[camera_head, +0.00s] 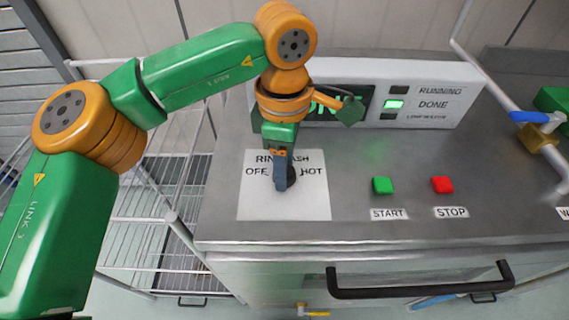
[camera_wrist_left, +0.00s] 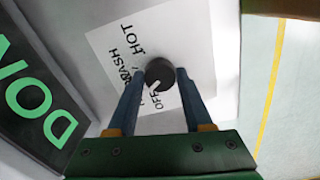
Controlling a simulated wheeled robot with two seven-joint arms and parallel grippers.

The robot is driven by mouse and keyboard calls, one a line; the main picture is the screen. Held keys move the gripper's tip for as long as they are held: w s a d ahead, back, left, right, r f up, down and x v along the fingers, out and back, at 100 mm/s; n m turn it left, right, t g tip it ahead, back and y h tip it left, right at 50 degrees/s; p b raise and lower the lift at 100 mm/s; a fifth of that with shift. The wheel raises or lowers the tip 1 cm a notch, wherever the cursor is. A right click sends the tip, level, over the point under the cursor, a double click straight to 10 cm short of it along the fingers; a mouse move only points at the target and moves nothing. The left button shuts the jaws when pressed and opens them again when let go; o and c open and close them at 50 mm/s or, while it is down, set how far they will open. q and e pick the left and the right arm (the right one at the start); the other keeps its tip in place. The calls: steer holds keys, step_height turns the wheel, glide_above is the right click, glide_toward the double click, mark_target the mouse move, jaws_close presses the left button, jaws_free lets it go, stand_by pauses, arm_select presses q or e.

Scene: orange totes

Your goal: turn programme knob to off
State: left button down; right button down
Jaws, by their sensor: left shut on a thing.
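The black programme knob (camera_head: 291,177) stands on a white label plate (camera_head: 250,206) marked OFF, HOT and partly covered words. My left gripper (camera_head: 284,184) comes down over the knob and hides part of it in the head view. In the left wrist view the round knob (camera_wrist_left: 160,71) sits between the two blue fingers of the left gripper (camera_wrist_left: 161,77), which is shut on it. The knob's white pointer mark is turned towards the OFF word (camera_wrist_left: 155,98). My right gripper is in neither view.
A green START button (camera_head: 382,185) and a red STOP button (camera_head: 442,184) lie right of the plate. Behind is a display panel (camera_head: 425,72) with the DONE lamp (camera_head: 393,104) lit green. A black door handle (camera_head: 420,288) is in front. A pipe with a blue-handled valve (camera_head: 530,117) stands right.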

arm_select(q)
steer(key=n+b, duration=0.1)
steer(key=n, duration=0.5)
steer(key=shift+n, duration=0.4)
stand_by(0.4)
steer(key=shift+c, duration=1.5)
jaws_free()
step_height(320, 180, up, 7)
steer(key=shift+r+p, duration=0.1)
steer(key=shift+p, duration=0.5)
